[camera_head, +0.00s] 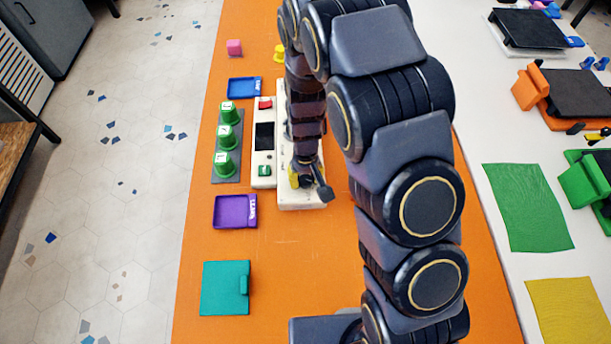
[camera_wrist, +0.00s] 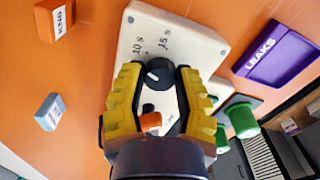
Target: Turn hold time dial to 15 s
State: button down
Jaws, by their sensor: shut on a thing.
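The hold time dial (camera_wrist: 160,67) is a round black knob with a short white pointer mark, on a white panel (camera_wrist: 196,40). The labels "10 s" and "15 s" are printed on the panel above it in the wrist view. The pointer mark appears to lean toward the "10 s" side. My gripper (camera_wrist: 158,76) has yellow ridged fingers, one on each side of the dial, shut on it. In the head view my gripper (camera_head: 303,177) is over the white panel (camera_head: 302,202), and my arm hides much of that area; I cannot make out the dial there.
A white unit (camera_head: 264,138) with a dark screen stands left of the panel. Green cups (camera_head: 225,138) stand on a grey base beyond it. An orange part (camera_wrist: 150,121) shows between my fingers.

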aim_at(305, 180)
jog(key=m, duration=0.6)
jog(key=shift+s, duration=0.1)
jog(key=m, duration=0.6)
jog(key=shift+m, duration=0.3)
dwell(0.3)
jog(key=c, duration=0.7)
grip_release()
jog(key=shift+o, duration=0.2)
notch_tip(305, 180, up, 12)
